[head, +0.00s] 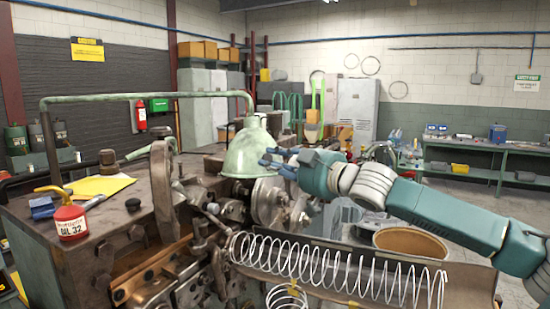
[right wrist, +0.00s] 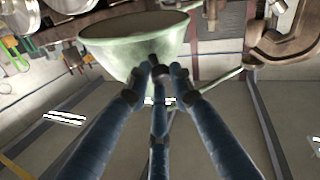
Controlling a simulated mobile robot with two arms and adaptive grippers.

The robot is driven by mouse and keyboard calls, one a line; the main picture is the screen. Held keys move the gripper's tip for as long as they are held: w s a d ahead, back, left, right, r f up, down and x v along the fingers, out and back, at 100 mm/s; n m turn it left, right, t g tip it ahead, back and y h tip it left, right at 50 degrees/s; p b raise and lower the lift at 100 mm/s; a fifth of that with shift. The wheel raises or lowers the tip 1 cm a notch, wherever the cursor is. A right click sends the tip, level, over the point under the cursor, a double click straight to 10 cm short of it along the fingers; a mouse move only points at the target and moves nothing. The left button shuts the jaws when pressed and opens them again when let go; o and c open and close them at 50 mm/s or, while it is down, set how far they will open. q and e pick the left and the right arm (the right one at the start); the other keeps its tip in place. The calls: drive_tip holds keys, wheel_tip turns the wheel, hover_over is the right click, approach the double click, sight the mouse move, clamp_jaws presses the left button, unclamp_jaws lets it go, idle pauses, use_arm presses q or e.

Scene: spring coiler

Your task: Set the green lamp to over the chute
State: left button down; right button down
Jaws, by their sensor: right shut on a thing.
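The green lamp (head: 247,152) has a bell-shaped shade and hangs from a pale green pipe arm (head: 150,97) above the coiling machine. Its shade (right wrist: 125,45) also shows large and upside down in the right wrist view. My right gripper (head: 268,160) is at the shade's right side, with its blue fingers (right wrist: 158,75) closed together on the shade. The chute (head: 472,282) is a metal trough at the lower right with a long wire spring (head: 330,268) lying along it. The shade is to the left of the chute, above the machine head. My left gripper is not in view.
A red oil can (head: 69,218), a yellow cloth (head: 101,186) and blue items lie on the machine's left top. A round bin (head: 412,243) stands behind the chute. My right arm spans above the bin. A workbench (head: 480,150) lines the right wall.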

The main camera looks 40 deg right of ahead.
drive_tip(key=shift+d+r, duration=0.3)
drive_tip(key=shift+r, duration=0.1)
drive_tip(key=c, duration=1.7)
unclamp_jaws()
drive_tip(key=shift+o, duration=0.8)
drive_tip(key=shift+w+f, duration=0.15)
drive_tip(key=shift+w, duration=0.1)
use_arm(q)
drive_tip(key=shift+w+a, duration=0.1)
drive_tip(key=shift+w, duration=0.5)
use_arm(e)
wheel_tip(320, 180, up, 10)
drive_tip(key=shift+w+d+f, duration=0.15)
drive_tip(key=shift+w+f, duration=0.05)
drive_tip(key=shift+f, duration=0.05)
